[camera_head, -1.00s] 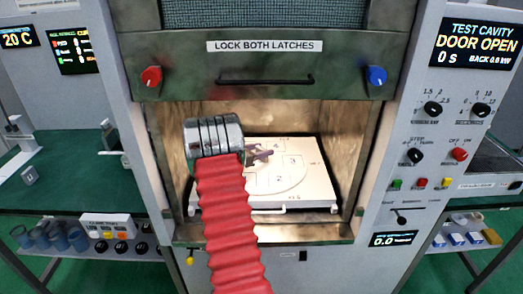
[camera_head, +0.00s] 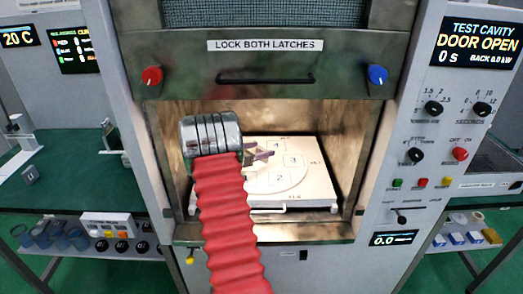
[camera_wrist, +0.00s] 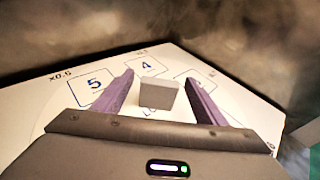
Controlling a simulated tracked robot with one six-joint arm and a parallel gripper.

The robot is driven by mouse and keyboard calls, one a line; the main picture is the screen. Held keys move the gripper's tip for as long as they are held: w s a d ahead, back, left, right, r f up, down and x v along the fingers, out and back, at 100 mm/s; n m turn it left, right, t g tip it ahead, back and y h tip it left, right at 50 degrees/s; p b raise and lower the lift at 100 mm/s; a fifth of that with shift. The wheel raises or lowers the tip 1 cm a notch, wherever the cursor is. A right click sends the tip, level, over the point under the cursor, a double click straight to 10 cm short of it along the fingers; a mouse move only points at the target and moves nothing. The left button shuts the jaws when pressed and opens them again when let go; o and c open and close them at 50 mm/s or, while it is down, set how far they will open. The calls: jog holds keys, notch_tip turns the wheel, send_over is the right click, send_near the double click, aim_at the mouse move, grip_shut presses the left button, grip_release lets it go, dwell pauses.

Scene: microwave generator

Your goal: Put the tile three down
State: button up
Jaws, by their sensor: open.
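A small grey tile (camera_wrist: 157,97) shows in the wrist view between the two purple fingers of my open gripper (camera_wrist: 160,77), with a gap on each side. It seems to rest on the white board (camera_wrist: 250,115), over or beside a printed square that it partly hides. In the head view my gripper (camera_head: 262,153) is inside the open cavity, low over the left part of the board (camera_head: 318,190). The tile is hidden there behind my arm. Numbered squares 4 (camera_head: 275,147), 3 (camera_head: 292,160) and 2 (camera_head: 279,177) lie on the round plate, bare.
The cavity walls (camera_head: 355,140) stand close on both sides. The raised door (camera_head: 265,60) with a handle hangs above the opening. The right part of the board is clear.

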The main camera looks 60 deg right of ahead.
jog(key=v, duration=0.6)
jog(key=shift+a, duration=0.15)
jog(key=shift+s, duration=0.15)
dwell(0.6)
